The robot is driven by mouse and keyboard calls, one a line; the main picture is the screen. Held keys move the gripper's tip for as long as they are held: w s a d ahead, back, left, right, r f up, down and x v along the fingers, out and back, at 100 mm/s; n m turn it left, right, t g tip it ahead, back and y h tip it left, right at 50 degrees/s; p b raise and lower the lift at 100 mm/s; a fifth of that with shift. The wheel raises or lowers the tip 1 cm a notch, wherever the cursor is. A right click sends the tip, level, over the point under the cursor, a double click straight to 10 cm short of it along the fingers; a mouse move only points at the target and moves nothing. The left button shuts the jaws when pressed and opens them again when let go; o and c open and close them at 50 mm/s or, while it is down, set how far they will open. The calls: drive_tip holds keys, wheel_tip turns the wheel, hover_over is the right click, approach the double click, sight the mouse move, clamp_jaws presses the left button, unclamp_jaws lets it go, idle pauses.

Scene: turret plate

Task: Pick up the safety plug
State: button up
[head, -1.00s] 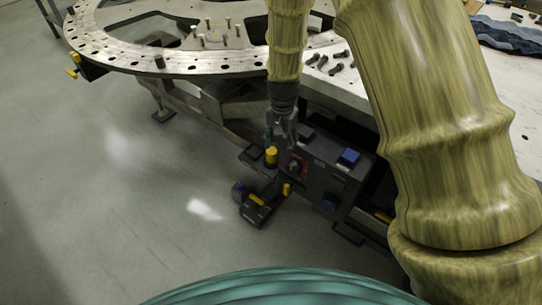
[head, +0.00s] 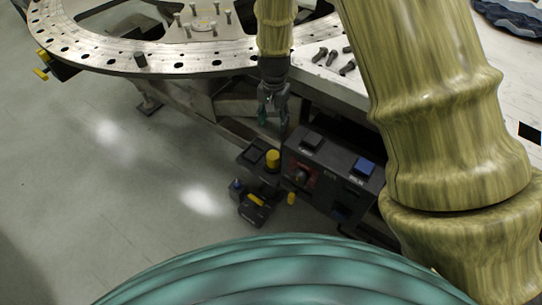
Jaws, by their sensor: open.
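A yellow cylinder (head: 272,158), probably the safety plug, stands upright on a small dark holder at the left end of the dark control box (head: 340,165). My gripper (head: 273,122) hangs pointing down above the cylinder in the picture, with a visible gap between its fingertips and the cylinder's top. It is open, and nothing shows between its fingers. The depth between gripper and cylinder is hard to judge.
The control box carries a red panel with a knob (head: 302,176) and a blue button (head: 365,167). A dark device with a yellow part (head: 256,199) is below. The perforated ring plate (head: 190,61) and several bolts (head: 347,68) are behind. Floor at left is clear.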

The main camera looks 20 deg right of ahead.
drive_tip(key=b, duration=0.9)
approach(273, 154)
drive_tip(key=shift+s+a+f, duration=0.1)
drive_tip(key=shift+s+a, duration=0.1)
drive_tip(key=shift+d+f, duration=0.2)
drive_tip(key=shift+f, duration=5.2)
drive_tip(key=c, duration=0.9)
